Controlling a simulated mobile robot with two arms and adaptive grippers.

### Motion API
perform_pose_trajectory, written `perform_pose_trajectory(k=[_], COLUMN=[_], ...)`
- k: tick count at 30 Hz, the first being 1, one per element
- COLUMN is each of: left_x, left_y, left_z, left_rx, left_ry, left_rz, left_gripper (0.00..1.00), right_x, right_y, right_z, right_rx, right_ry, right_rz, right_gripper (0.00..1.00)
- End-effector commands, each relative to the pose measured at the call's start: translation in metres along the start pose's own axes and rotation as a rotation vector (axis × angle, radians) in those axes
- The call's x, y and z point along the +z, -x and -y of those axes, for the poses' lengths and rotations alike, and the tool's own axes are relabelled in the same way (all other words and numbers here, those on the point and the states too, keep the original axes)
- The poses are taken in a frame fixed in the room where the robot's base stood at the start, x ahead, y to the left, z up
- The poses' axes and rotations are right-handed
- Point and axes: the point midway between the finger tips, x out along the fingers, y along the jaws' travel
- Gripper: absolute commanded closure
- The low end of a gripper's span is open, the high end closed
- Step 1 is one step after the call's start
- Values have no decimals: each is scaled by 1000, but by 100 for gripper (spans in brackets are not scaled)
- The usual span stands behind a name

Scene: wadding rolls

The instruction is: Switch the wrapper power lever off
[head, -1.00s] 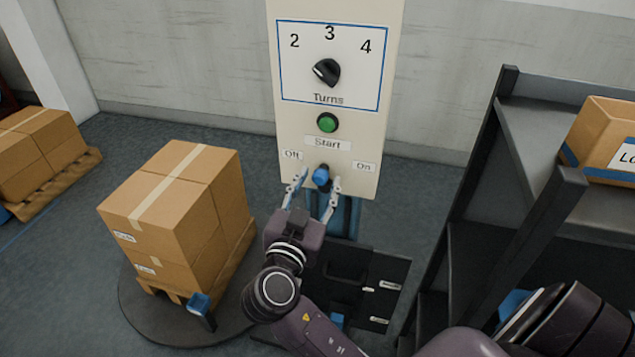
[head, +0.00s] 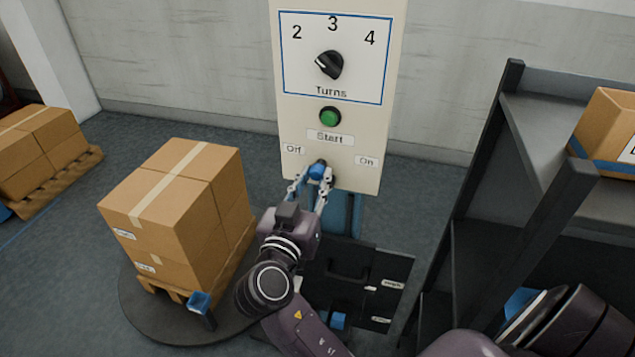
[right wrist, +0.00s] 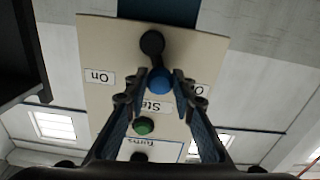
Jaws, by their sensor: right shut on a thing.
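The wrapper power lever has a blue knob (head: 318,171) at the lower edge of a cream control panel (head: 355,130). The Off label (head: 293,149) is to its left and the On label (head: 366,161) to its right. The knob sits between them, a little nearer Off. My right gripper (head: 312,180) is shut on the knob, with one finger on each side. In the right wrist view, which is upside down, the blue knob (right wrist: 160,80) lies between the fingertips and the black lever base (right wrist: 152,43) shows beyond it. My left gripper is not in view.
Above the lever are a green Start button (head: 330,117) and a black Turns dial (head: 329,65). Stacked boxes (head: 175,205) stand on a pallet on a round turntable (head: 150,325) at left. A dark shelf (head: 540,120) with a box stands at right.

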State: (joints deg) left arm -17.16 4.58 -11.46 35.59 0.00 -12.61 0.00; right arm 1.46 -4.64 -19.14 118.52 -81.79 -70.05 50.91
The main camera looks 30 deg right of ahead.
Motion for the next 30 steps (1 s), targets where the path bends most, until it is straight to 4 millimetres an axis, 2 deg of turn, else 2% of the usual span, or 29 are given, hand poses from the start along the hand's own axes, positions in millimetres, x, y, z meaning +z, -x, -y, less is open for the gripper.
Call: perform_pose_trajectory(k=[6, 15, 30], left_x=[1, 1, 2], left_y=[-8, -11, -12], left_z=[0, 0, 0], left_rx=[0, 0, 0], left_ry=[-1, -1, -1], left_rz=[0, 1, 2], left_gripper=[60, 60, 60], right_x=[4, 5, 6], right_y=[0, 0, 0], right_z=[6, 11, 12], right_rx=[2, 0, 0], right_ry=[150, 286, 324], right_rz=[1, 1, 0], right_gripper=[100, 100, 100])
